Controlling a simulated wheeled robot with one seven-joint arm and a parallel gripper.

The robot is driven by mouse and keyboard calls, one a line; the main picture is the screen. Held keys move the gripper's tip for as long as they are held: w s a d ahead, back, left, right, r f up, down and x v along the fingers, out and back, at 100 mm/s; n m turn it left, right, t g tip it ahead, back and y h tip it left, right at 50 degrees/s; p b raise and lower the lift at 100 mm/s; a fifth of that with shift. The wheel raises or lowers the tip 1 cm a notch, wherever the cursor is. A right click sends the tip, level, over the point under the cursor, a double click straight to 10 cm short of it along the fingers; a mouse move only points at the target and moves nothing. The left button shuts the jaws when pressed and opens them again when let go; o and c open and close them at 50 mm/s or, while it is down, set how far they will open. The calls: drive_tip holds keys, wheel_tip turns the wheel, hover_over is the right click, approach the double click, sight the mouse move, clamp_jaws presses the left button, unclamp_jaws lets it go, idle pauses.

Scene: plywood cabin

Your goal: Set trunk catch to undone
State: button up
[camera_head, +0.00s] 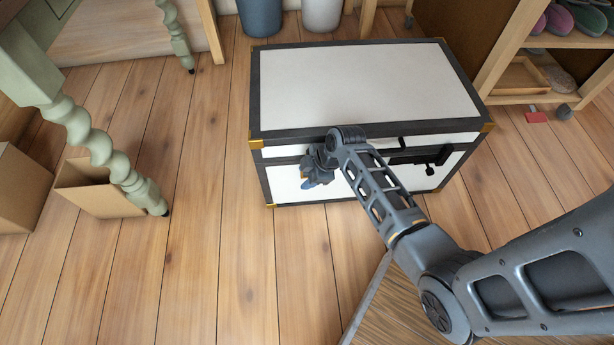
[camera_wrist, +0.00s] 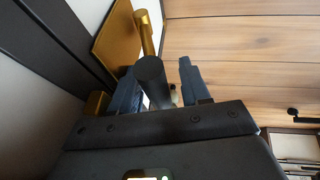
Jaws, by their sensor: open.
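The trunk (camera_head: 365,85) is white with black edging and brass corners, and its lid is down. My gripper (camera_head: 318,176) is at the left part of its front face. In the wrist view my gripper (camera_wrist: 162,78) is open, with a dark round-ended bar (camera_wrist: 152,72) between its blue fingers. A brass plate (camera_wrist: 112,38) with a brass post lies just beyond, against the trunk. The bar looks like a catch handle; I cannot tell whether the fingers touch it. My gripper and arm hide this spot in the head view.
Dark hardware with a knob (camera_head: 431,170) sits on the right of the trunk's front. A cardboard box (camera_head: 95,190) and a green turned table leg (camera_head: 125,180) stand at left. A shoe shelf (camera_head: 530,50) is at right. The floor left of the trunk is clear.

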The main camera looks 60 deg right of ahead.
clamp_jaws()
idle(0.5)
